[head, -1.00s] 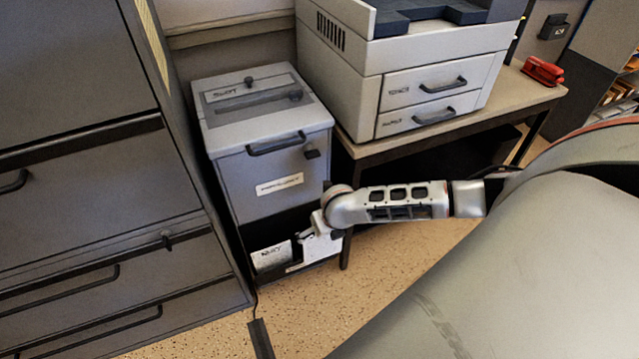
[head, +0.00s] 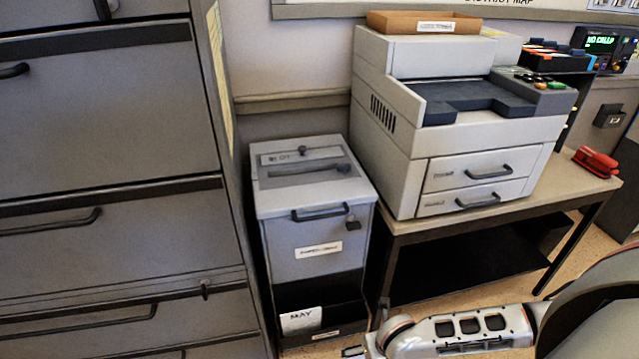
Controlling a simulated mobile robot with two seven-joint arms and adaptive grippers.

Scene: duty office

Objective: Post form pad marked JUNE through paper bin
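The paper bin (head: 318,225) is a grey cabinet with a slot panel (head: 305,165) on its sloped top, a dark handle, a small latch and a white label on its front. Its dark open lower compartment (head: 345,305) holds a white form pad (head: 301,320) that reads MAY. No pad reading JUNE can be made out. My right gripper (head: 351,351) is at the bottom edge, low in front of the bin's right side, partly cut off; its fingers and any held thing are unclear. My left gripper is not in view.
A printer (head: 440,140) stands on a table (head: 400,226) right of the bin, with a brown tray (head: 425,22) on top. A red stapler (head: 595,162) lies on the table's right end. Drawer cabinets (head: 100,120) stand close on the left.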

